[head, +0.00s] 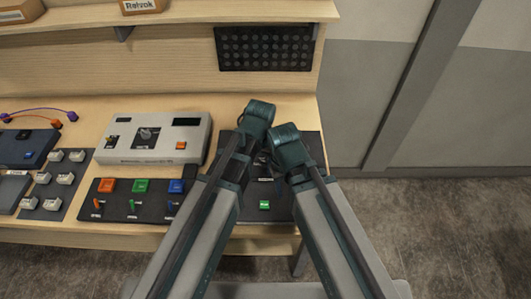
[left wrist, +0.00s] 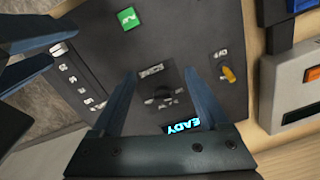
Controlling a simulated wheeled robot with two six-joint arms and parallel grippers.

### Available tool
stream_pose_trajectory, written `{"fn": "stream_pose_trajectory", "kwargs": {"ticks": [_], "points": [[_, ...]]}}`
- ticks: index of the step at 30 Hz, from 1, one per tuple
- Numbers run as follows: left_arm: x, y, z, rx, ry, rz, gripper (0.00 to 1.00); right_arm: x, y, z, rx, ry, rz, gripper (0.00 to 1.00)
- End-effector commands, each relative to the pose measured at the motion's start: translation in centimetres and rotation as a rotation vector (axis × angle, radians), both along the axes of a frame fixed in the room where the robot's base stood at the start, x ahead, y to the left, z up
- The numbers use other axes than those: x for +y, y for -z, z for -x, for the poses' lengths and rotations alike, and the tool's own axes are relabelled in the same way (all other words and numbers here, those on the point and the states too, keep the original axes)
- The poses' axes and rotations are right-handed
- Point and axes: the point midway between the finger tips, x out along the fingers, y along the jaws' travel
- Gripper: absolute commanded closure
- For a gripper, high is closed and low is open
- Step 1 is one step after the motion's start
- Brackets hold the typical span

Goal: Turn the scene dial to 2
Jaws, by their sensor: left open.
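The dark scene dial (left wrist: 163,96) sits on a black panel (left wrist: 215,25) in the left wrist view, beside a small label. Its pointer setting is too small to read. My left gripper (left wrist: 160,75) is open, with one finger on each side of the dial; whether they touch it I cannot tell. A lit display (left wrist: 182,125) reading "READY" is partly hidden behind the gripper. My right gripper (left wrist: 62,48) shows at the upper left of that view, its fingers apart and empty.
A grey console (head: 153,137) and a panel with coloured buttons (head: 130,200) stand to the left. The desk's right edge is close.

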Motion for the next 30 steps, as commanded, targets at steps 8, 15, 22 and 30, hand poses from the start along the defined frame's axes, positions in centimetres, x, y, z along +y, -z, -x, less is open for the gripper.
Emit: {"fn": "stream_pose_trajectory", "kwargs": {"ticks": [8, 15, 22, 30], "points": [[-2.7, -6.1, -8.2, -0.018, -0.039, 0.046, 0.22, 0.1, -6.1, 0.0, -0.002, 0.005, -0.001, 0.5], [-2.6, -5.4, -8.1, -0.018, -0.04, 0.047, 0.22, 0.1, -5.4, 0.0, -0.002, 0.005, -0.001, 0.5], [-2.6, -3.8, -8.0, -0.018, -0.04, 0.047, 0.22, 0.0, -3.8, 0.0, -0.002, 0.003, -0.002, 0.5], [-2.6, -0.2, -8.0, -0.018, -0.039, 0.047, 0.22, 0.0, -0.2, 0.0, -0.002, -0.003, 0.0, 0.5]]}}
